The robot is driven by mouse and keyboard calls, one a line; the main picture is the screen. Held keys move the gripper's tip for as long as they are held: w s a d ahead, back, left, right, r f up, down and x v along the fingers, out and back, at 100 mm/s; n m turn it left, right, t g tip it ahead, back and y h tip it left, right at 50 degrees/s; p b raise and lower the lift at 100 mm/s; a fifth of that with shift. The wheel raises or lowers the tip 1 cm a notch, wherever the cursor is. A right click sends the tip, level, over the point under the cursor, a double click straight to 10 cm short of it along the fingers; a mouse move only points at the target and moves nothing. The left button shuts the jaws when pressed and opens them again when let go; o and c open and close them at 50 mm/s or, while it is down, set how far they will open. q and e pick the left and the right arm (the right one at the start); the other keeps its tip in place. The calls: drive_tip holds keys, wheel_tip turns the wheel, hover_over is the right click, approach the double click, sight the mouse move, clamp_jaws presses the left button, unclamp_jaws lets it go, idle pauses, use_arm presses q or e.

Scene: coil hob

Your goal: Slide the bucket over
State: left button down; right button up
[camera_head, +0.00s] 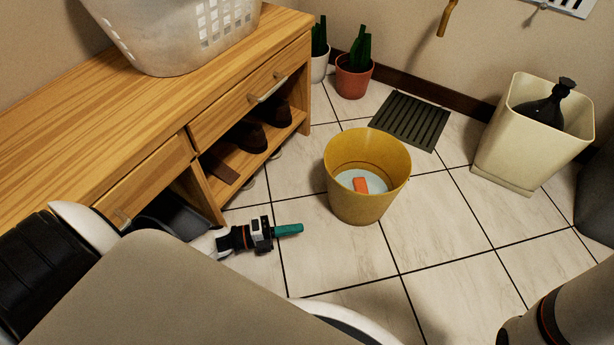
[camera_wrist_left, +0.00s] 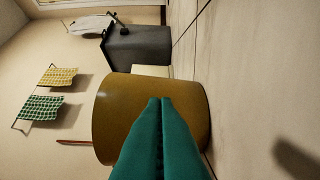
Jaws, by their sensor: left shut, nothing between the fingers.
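The yellow bucket (camera_head: 366,200) stands upright on the tiled floor in the middle of the head view. An orange block (camera_head: 361,185) lies in it on something pale. My left gripper (camera_head: 300,229), with green fingers, is low to the left of the bucket, shut and empty, pointing right. A gap shows between its fingertips and the bucket in the head view. In the left wrist view, which is turned sideways, the bucket (camera_wrist_left: 110,105) lies straight ahead of the shut green fingers (camera_wrist_left: 160,102). My right gripper is not in view.
A wooden bench (camera_head: 150,110) with shoes and a white basket (camera_head: 180,35) stands at left. Potted plants (camera_head: 354,75) and a dark slatted mat (camera_head: 411,120) are behind the bucket. Floor between bucket and bin is clear.

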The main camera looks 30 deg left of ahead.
sight(347, 210)
use_arm(q)
drive_tip(key=b+x, duration=0.3)
drive_tip(key=x, duration=0.6)
drive_tip(key=shift+f, duration=0.15)
drive_tip(key=shift+w+b, duration=1)
drive_tip(key=shift+w, duration=0.9)
drive_tip(key=shift+r, duration=0.2)
